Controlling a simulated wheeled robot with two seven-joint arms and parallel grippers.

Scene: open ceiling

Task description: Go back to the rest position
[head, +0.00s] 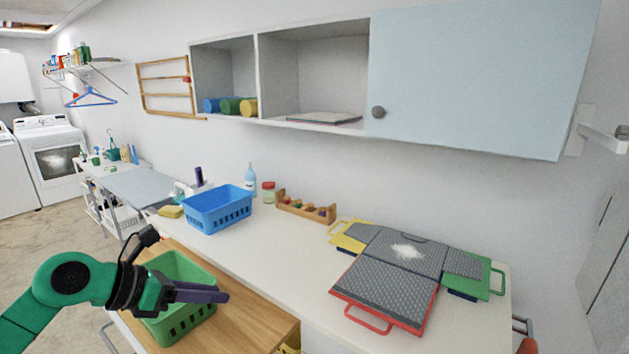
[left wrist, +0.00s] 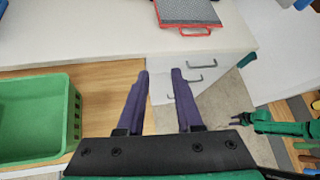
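My left gripper (head: 222,294) is above the wooden surface, in front of the green basket (head: 181,318) in the head view. In the left wrist view its two purple fingers (left wrist: 161,76) stand apart with nothing between them. The green basket also shows at the left of that view (left wrist: 35,118). My right gripper (left wrist: 236,119) shows small at the right of the left wrist view, low beside the counter; its finger gap is too small to judge. In the head view only a bit of red-orange shows at the lower right edge.
The white counter (head: 280,238) holds a blue basket (head: 217,210), a wooden rack with several colored pieces (head: 305,208) and grey folding boards with colored handles (head: 392,283). A wall cabinet (head: 470,75) hangs above. The counter's middle is clear. Drawers with handles (left wrist: 183,88) lie below the counter.

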